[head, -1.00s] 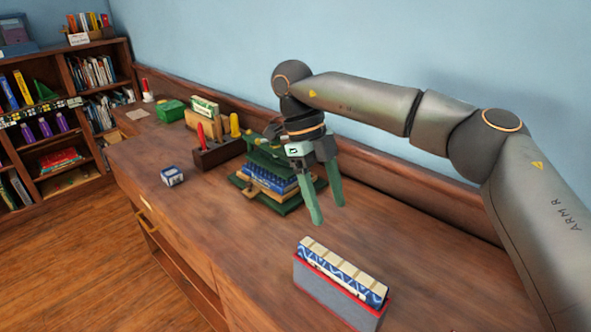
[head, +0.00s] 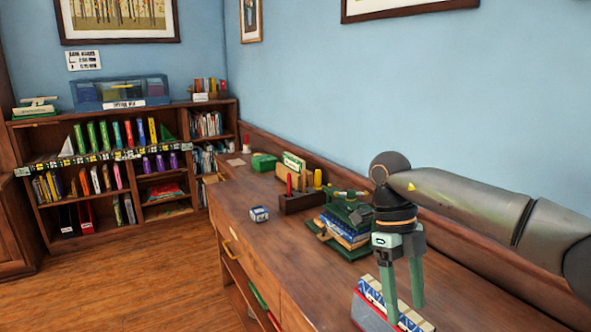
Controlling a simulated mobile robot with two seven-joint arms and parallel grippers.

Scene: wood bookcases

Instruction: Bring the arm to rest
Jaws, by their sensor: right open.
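My right gripper (head: 403,301) hangs above the wooden counter (head: 296,248) with its two green fingers pointing down and spread apart. Nothing shows between the fingers. In the picture it overlaps a grey box of patterned books (head: 366,311) at the bottom edge; I cannot tell if they touch. My right arm (head: 470,200) reaches in from the right along the blue wall. My left gripper is not in view.
A green press with stacked books (head: 345,234) stands just behind the gripper. A dark wooden holder (head: 299,203), a small blue and white box (head: 259,214) and a green box (head: 263,162) stand farther back. A full bookcase (head: 100,170) is at the left.

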